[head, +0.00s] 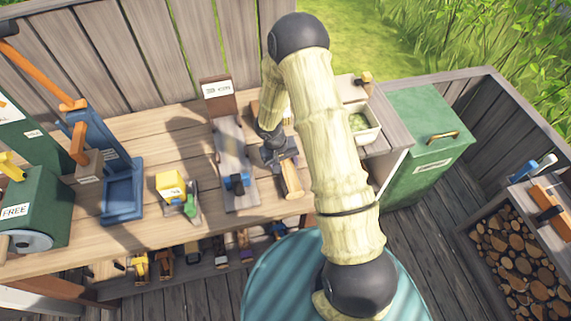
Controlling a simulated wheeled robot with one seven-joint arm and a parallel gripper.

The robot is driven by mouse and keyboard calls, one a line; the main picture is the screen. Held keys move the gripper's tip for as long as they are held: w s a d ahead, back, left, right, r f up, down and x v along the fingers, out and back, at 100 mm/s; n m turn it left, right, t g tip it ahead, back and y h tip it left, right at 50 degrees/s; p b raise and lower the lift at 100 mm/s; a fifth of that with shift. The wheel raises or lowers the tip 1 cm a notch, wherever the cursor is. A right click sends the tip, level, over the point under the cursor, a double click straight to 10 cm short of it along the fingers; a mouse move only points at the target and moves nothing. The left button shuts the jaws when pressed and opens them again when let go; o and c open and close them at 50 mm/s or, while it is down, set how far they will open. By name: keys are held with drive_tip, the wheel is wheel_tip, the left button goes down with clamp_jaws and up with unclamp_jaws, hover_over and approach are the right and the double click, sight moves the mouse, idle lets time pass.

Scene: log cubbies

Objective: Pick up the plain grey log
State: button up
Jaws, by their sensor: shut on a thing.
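My gripper (281,155) is dark and points down over the wooden bench, right of the grey board. It is shut on a small log-like piece (291,181) with a tan face and greyish edges. The piece sticks out below the jaws toward the bench's front edge. I cannot tell whether it touches the bench top or whether it is the plain grey log. My pale, jointed arm hides part of the bench behind and right of the gripper.
A grey board with a blue clamp (237,184) is just left of the gripper. A yellow block (170,184) and blue stand (122,190) stand farther left. A pale bin (369,136) and green chest (425,125) are right. Firewood fills a cubby (470,240). Low shelf items sit below.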

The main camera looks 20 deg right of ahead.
sight(285, 162)
drive_tip(key=v, duration=0.3)
drive_tip(key=d+v, duration=0.1)
drive_tip(key=v, duration=0.2)
drive_tip(key=d+v, duration=0.1)
drive_tip(key=v, duration=0.2)
drive_tip(key=shift+r+b, duration=0.4)
drive_tip(key=shift+r, duration=0.15)
